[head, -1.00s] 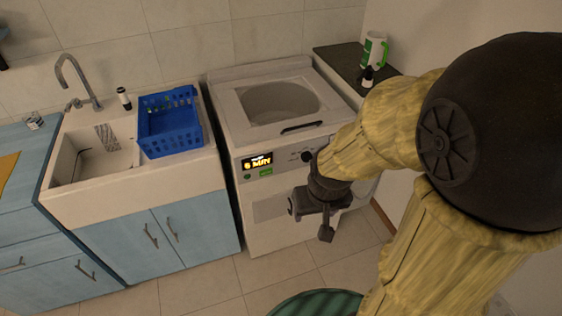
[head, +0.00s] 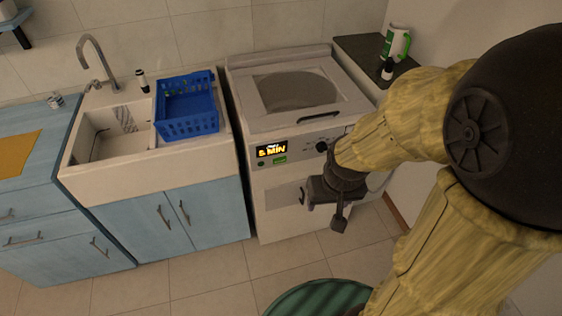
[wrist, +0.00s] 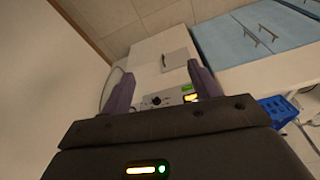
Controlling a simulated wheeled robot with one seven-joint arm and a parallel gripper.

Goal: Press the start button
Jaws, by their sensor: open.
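A white top-loading washing machine (head: 290,205) stands against the back wall, lid shut. Its front panel has a lit display (head: 271,151), a small green rectangular button (head: 280,160), a small dark round button (head: 261,163) and a dark knob (head: 321,146). I cannot tell which is the start button. My gripper (head: 322,208) is open and empty, in front of the machine, right of and below the buttons. In the wrist view its fingers (wrist: 162,80) are spread, with the panel's knob (wrist: 156,100), green button (wrist: 186,88) and display (wrist: 190,98) between or beside them.
Left of the machine is a sink (head: 85,150) over blue cabinets (head: 180,225), with a blue basket (head: 187,125) on its right side. A round green object (head: 320,300) is on the floor.

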